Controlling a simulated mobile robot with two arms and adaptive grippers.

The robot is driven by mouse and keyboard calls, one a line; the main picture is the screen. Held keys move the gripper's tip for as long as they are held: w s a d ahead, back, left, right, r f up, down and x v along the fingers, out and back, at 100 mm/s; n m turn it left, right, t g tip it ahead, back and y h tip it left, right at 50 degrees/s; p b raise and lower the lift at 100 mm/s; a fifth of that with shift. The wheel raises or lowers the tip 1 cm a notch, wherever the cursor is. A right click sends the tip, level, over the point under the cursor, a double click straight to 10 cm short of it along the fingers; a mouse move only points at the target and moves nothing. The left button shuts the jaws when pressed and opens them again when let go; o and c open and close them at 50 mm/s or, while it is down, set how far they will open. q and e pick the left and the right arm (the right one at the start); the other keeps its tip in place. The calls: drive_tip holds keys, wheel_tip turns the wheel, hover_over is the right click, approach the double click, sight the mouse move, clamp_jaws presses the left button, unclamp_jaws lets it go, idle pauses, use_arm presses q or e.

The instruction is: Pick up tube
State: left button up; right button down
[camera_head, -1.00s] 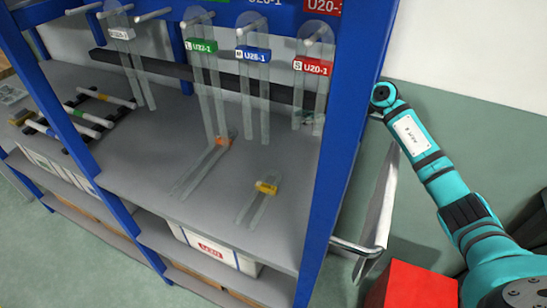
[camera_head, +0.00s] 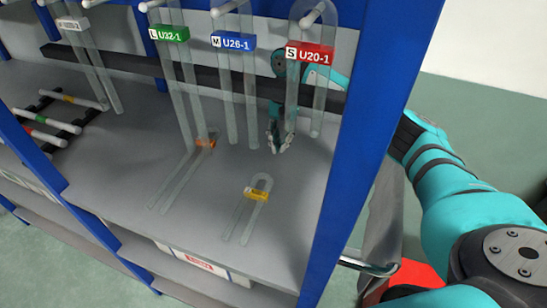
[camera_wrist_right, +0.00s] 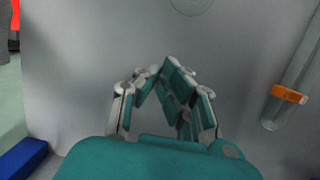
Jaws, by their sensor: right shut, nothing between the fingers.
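A clear U-shaped tube with a yellow label (camera_head: 256,194) lies on the grey shelf in the head view. A longer clear tube with an orange label (camera_head: 205,143) lies to its left; it also shows at the right of the right wrist view (camera_wrist_right: 288,94). My right gripper (camera_head: 277,147) is shut and empty, pointing down beyond the yellow-labelled tube and partly seen through a hanging tube. In the right wrist view its fingers (camera_wrist_right: 161,72) meet over bare grey surface. A faint curved outline shows at that view's top edge. My left gripper is not in view.
A blue rack post (camera_head: 365,130) stands at the right. Several banded rods (camera_head: 45,122) lie at the left.

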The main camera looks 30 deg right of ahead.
sight(273, 172)
drive_tip(key=shift+x, duration=0.95)
drive_tip(key=s+a+p, duration=0.2)
drive_tip(key=shift+s+a+f, duration=0.15)
drive_tip(key=shift+a+f, duration=0.05)
drive_tip(key=shift+a, duration=0.1)
drive_tip(key=shift+s+a+f, duration=0.1)
drive_tip(key=shift+s+a, duration=0.2)
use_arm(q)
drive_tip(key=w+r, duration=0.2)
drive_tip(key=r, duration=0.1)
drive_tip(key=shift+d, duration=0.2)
